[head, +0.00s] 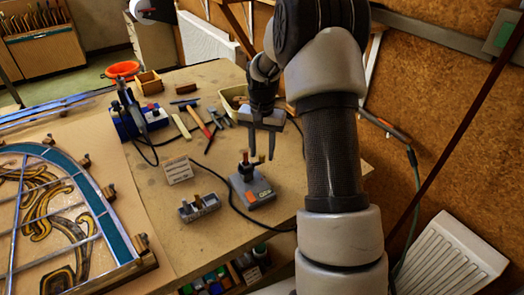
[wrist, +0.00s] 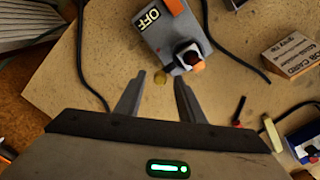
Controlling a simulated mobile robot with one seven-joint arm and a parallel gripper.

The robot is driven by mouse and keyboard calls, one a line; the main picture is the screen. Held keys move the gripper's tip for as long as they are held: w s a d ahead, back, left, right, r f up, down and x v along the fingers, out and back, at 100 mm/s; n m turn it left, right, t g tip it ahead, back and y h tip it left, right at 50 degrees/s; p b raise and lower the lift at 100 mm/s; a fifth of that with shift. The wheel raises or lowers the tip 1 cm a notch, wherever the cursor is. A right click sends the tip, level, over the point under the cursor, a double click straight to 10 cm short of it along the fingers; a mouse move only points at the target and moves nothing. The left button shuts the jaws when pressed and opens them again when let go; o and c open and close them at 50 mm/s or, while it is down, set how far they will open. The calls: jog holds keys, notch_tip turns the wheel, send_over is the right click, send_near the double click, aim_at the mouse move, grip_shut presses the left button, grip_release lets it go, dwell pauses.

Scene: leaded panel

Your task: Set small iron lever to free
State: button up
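A grey box (head: 252,190) stands on the workbench, with an upright dark and reddish lever-like part (head: 246,164) on its top. In the wrist view the box (wrist: 160,40) carries an "OFF" label, an orange piece at its upper edge and a dark post with an orange tip (wrist: 190,58). I cannot tell for certain which part is the small iron lever. My gripper (head: 262,158) is open and empty, pointing down behind the box in the head view. In the wrist view my gripper (wrist: 159,80) has its fingertips just below the box, apart from the post.
The leaded panel (head: 60,200) lies at the left. A small grey tray (head: 199,208) and a card block (head: 179,169) stand left of the box. Several hand tools and a blue device (head: 138,120) lie further back. A dark cable (head: 230,200) runs beside the box.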

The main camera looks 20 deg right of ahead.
jog(key=shift+f, duration=0.2)
grip_shut()
